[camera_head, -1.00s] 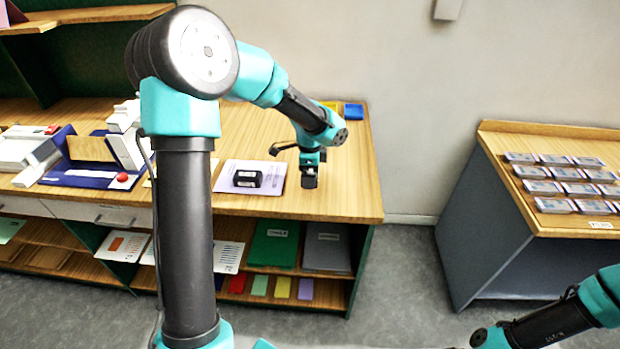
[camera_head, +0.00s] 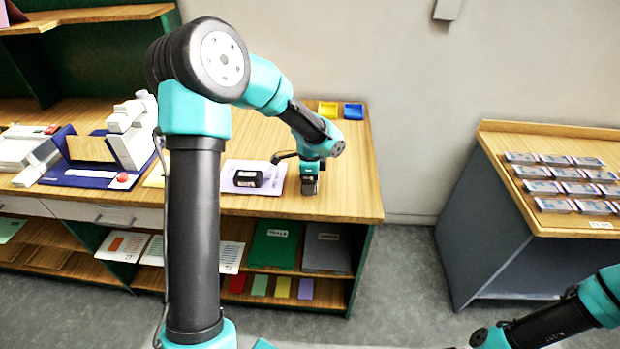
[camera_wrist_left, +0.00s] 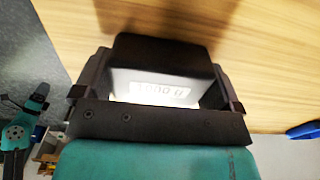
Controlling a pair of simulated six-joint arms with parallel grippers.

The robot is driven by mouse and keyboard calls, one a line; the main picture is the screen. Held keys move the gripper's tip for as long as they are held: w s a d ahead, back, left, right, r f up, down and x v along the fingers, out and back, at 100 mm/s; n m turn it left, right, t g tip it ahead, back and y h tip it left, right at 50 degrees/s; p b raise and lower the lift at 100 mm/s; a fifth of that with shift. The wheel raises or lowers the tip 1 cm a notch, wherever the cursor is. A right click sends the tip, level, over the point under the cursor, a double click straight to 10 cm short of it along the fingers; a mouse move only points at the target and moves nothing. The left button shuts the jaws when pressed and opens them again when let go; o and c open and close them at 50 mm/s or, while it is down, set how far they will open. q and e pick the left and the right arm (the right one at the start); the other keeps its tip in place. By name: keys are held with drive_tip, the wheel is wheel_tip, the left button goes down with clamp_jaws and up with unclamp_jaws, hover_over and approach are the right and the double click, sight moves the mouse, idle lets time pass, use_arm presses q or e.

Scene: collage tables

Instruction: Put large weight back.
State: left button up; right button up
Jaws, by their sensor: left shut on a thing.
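My left gripper (camera_head: 309,186) is shut on a black block-shaped weight near the front right part of the wooden counter. In the left wrist view the black weight (camera_wrist_left: 160,68) sits between the two fingers of my left gripper (camera_wrist_left: 160,85). Its pale label shows a number that looks like 1000 g. Whether its underside touches the counter is unclear. Another black weight (camera_head: 248,179) lies on a lilac sheet (camera_head: 277,184) just left of the gripper. Part of my right arm shows at the lower right of the head view; its gripper is out of view.
The wooden counter (camera_head: 350,195) is bare right of the gripper. Yellow (camera_head: 328,109) and blue (camera_head: 353,112) trays stand at its back. White equipment (camera_head: 132,130) with a blue base stands left. A separate table (camera_head: 500,165) with several small packs stands across a floor gap.

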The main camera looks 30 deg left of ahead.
use_arm(q)
drive_tip(key=o, duration=1.3)
wheel_tip(320, 180, up, 12)
drive_tip(key=shift+r, duration=0.15)
